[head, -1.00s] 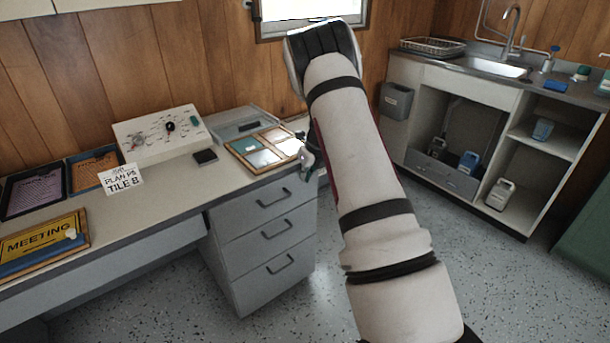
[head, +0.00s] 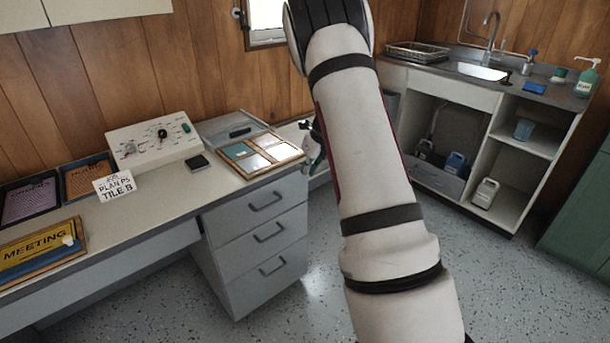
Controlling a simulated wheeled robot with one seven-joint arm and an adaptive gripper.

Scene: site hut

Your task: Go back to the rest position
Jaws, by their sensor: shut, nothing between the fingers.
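My gripper (head: 313,160) shows only in part behind my arm, just past the right end of the desk (head: 165,205). Its dark fingers hang beside the desk's right edge, near the framed tile board (head: 261,153). The picture does not show anything held in it, and it looks shut. My white arm rises through the middle of the head view and hides part of the gripper and the floor behind.
On the desk stand a control panel (head: 153,141), a small dark box (head: 197,163), a plan card (head: 114,186) and a meeting sign (head: 42,250). A sink unit (head: 455,88) with open shelves stands at right. Speckled floor (head: 490,285) is clear at lower right.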

